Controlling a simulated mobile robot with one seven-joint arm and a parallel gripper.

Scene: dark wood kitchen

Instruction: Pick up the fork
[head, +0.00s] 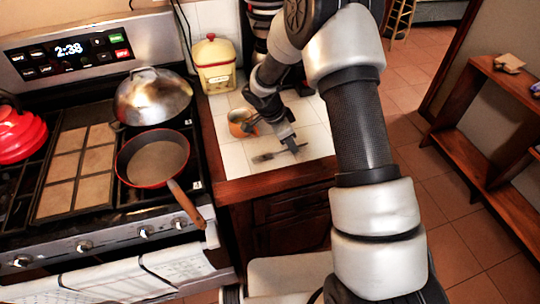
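My gripper (289,146) points down, low over the white tiled counter (315,122), near its front edge. A small, thin grey-brown shape (262,157) lies on the tiles just left of my gripper. It looks like the fork, but it is too small and blurred to be certain. My gripper is beside it or at its right end; I cannot tell whether they touch. The fingers are too small to show whether they are open or shut.
An orange-and-grey round pot or cup (242,122) stands close to the left of my wrist. A yellow canister with a red lid (214,65) is behind it. The stove with a red-rimmed pan (153,160) and a domed metal pot (152,98) is left of the counter.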

